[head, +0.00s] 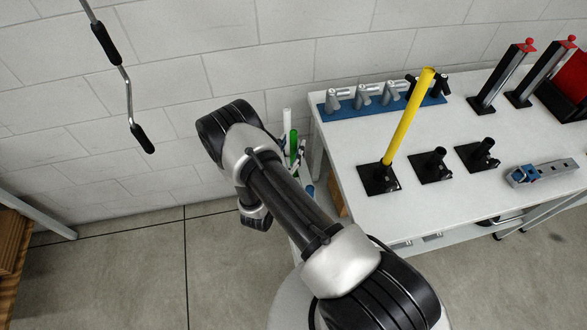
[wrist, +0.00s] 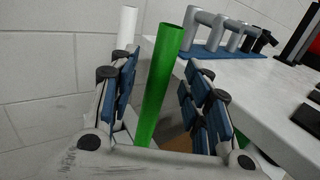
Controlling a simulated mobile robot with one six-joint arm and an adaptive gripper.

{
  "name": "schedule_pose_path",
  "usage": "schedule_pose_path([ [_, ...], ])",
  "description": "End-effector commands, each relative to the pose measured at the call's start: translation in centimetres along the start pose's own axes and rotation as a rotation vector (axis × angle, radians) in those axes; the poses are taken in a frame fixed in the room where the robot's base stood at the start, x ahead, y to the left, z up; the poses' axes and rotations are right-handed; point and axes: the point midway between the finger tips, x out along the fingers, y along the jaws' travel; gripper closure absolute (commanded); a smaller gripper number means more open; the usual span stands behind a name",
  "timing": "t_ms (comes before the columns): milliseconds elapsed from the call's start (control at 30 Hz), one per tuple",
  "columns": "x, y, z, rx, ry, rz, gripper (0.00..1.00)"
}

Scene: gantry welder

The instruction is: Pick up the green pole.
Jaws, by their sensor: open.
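The green pole (wrist: 161,85) stands upright with a slight tilt between the two open fingers of my gripper (wrist: 158,100) in the wrist view. A gap shows between the pole and the right finger; the left finger is closer to it. The pole's lower end is hidden behind my gripper's body. In the head view the green pole (head: 294,146) shows small beside the table's left end, partly hidden by my arm. My gripper's fingers there are mostly hidden behind my arm.
A white pole (wrist: 126,28) stands just left of the green one. The white table (head: 345,160) is close on the right, with a yellow pole (head: 409,115) in a black base, empty black bases (head: 436,165) and a blue rack (head: 370,103). A wall is behind.

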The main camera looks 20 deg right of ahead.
Motion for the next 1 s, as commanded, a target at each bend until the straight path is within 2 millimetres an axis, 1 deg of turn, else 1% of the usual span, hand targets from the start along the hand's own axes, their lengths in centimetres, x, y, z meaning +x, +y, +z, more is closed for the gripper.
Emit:
schedule_pose_path([
  [33,0.9,-0.1,-0.2,0.003,-0.001,-0.005,0.56],
  [167,2.1,-0.1,-0.1,0.001,-0.001,-0.002,0.56],
  [433,2.3,0.0,0.0,0.0,0.0,0.0,0.56],
  [1000,2.3,0.0,0.0,0.0,0.0,0.0,0.94],
])
